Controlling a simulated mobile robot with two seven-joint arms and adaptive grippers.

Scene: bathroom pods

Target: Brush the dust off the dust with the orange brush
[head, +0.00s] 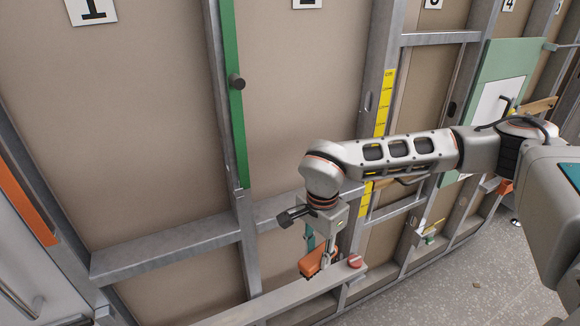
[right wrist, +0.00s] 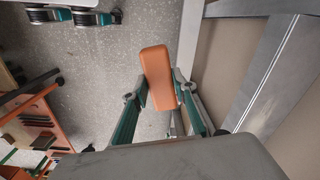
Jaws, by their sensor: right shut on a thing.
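I cannot make out any dust on the rail or the panels. My left gripper is in neither view.
The low grey rail (head: 285,303) carries a red knob (head: 355,262) near the brush. Grey metal studs and beige wall panels (head: 150,140) stand behind. Shelves with items (right wrist: 35,125) show at left in the wrist view.

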